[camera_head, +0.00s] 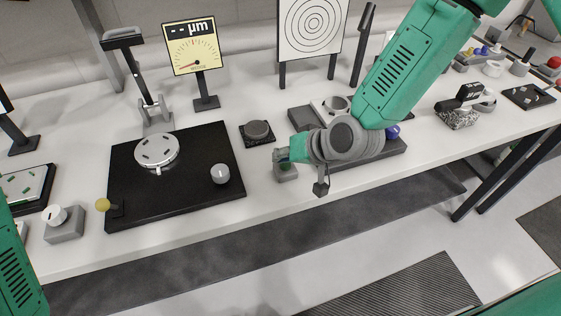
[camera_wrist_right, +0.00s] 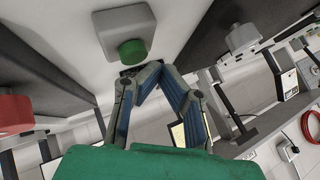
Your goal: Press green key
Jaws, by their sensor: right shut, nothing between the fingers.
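The green key is a round green button (camera_wrist_right: 132,52) on a small grey box (camera_wrist_right: 122,22) in the right wrist view. In the head view the box (camera_head: 287,174) sits near the table's front edge, and the key is mostly hidden by my right gripper (camera_head: 281,157). My left gripper is out of view; only part of the left arm shows at the lower left.
A black plate (camera_head: 182,205) with a silver disc (camera_head: 157,151) and a grey knob lies to the left. A dark round knob (camera_head: 257,131) on a base stands just behind the box. A gauge display (camera_head: 191,46) stands at the back. A red button (camera_wrist_right: 14,110) shows in the wrist view.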

